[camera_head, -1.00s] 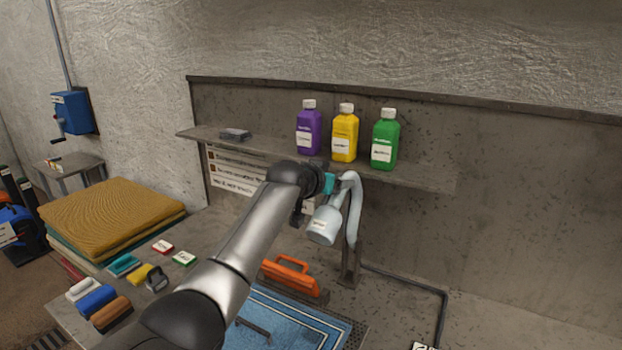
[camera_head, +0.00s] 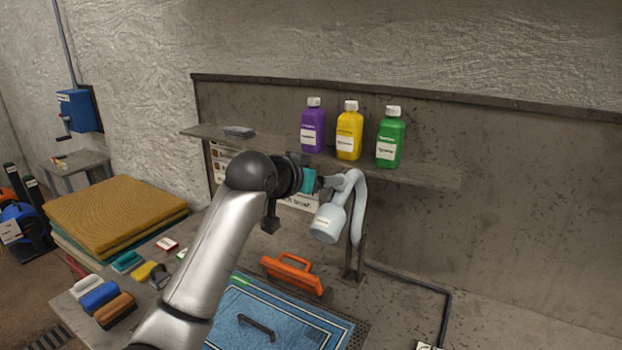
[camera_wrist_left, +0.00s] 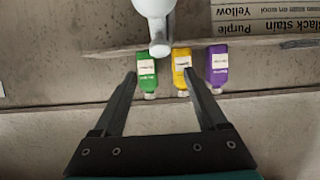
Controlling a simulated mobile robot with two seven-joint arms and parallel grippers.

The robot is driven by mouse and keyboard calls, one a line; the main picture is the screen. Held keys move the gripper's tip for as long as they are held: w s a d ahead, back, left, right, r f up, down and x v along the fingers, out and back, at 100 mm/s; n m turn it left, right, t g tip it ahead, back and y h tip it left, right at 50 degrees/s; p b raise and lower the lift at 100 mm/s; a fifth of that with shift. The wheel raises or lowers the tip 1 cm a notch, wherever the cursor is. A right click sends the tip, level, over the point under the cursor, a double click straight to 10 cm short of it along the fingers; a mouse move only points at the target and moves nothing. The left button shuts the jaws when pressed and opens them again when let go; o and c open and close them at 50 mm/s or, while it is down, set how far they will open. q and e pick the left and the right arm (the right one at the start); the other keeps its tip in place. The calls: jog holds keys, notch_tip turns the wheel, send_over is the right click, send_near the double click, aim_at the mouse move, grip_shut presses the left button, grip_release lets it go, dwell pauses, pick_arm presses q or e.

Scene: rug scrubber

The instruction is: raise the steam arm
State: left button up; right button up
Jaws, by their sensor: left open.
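The steam arm (camera_head: 359,190) is a pale blue-grey curved pipe with a wide labelled head (camera_head: 328,222) hanging down at its left, on a dark post at the back of the bench. My left gripper (camera_head: 326,182) is just left of the arm's upper bend, and I cannot tell from the head view whether it touches. In the left wrist view the fingers (camera_wrist_left: 160,74) are spread apart with nothing held between them. A pale rounded part of the steam arm (camera_wrist_left: 154,12) shows ahead of them at the top. My right gripper is not in view.
A shelf (camera_head: 430,178) behind holds purple (camera_head: 313,128), yellow (camera_head: 349,132) and green (camera_head: 390,140) bottles. Below are an orange-handled tool (camera_head: 293,274) and a blue rug (camera_head: 240,318). Brushes and folded yellow cloth (camera_head: 115,215) lie left. The bench right of the post is mostly clear.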

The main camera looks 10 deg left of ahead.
pick_arm(q)
jog(key=shift+v, duration=1.9)
jog(key=shift+w, duration=0.1)
